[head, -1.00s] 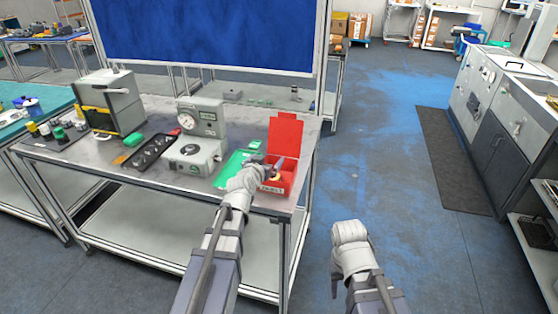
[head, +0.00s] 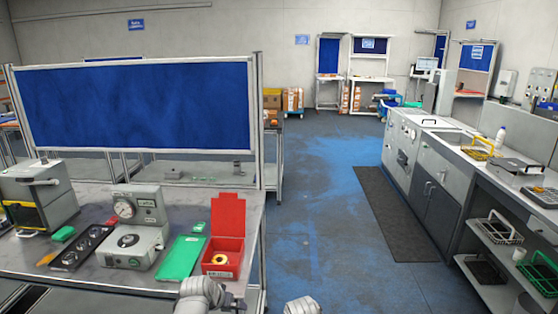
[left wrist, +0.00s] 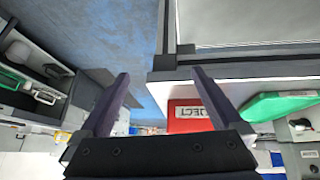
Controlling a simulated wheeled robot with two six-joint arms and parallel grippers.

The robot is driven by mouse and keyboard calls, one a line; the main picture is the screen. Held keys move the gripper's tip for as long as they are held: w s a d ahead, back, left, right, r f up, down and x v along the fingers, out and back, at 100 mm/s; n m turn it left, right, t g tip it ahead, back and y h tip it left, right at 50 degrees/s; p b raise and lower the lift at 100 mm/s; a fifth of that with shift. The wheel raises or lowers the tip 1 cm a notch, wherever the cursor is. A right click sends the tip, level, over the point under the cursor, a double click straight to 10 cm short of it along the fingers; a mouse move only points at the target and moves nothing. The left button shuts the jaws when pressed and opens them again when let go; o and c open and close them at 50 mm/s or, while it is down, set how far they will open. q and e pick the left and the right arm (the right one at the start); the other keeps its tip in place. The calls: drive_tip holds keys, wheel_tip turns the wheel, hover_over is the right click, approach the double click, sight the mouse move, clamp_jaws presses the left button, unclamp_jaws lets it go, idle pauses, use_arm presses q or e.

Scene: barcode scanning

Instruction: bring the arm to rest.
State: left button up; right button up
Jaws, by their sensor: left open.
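My left gripper (head: 236,302) is low in the head view, in front of the workbench's front edge and below the red box (head: 229,217). The left wrist view shows its two dark fingers (left wrist: 160,88) spread apart with nothing between them. The red box, with its lid up, stands at the bench's right end, apart from the gripper; its labelled front also shows in the left wrist view (left wrist: 182,125). A yellow ring-shaped item (head: 205,268) lies in the box. Only a rounded end of my right arm shows at the bottom edge; its gripper is not seen.
A green mat (head: 180,258), a grey dial instrument (head: 137,240), a black tray (head: 80,248) and a grey machine (head: 40,190) stand on the bench (head: 262,210). The aisle floor (head: 320,220) to the right is free, with a long counter (head: 428,170) beyond.

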use_arm(q)
drive_tip(key=s+f+n+g+y, duration=0.1)
drive_tip(key=s+f+g+y, duration=0.3)
drive_tip(key=s, duration=0.7)
drive_tip(key=s+d+m+g, duration=0.2)
drive_tip(key=s+d, duration=0.4)
drive_tip(key=d, duration=0.4)
drive_tip(key=shift+s+d+r+m+g+h, duration=0.15)
drive_tip(key=shift+r+m+g+h, duration=0.25)
drive_tip(key=shift+m, duration=0.4)
drive_tip(key=shift+c, duration=0.2)
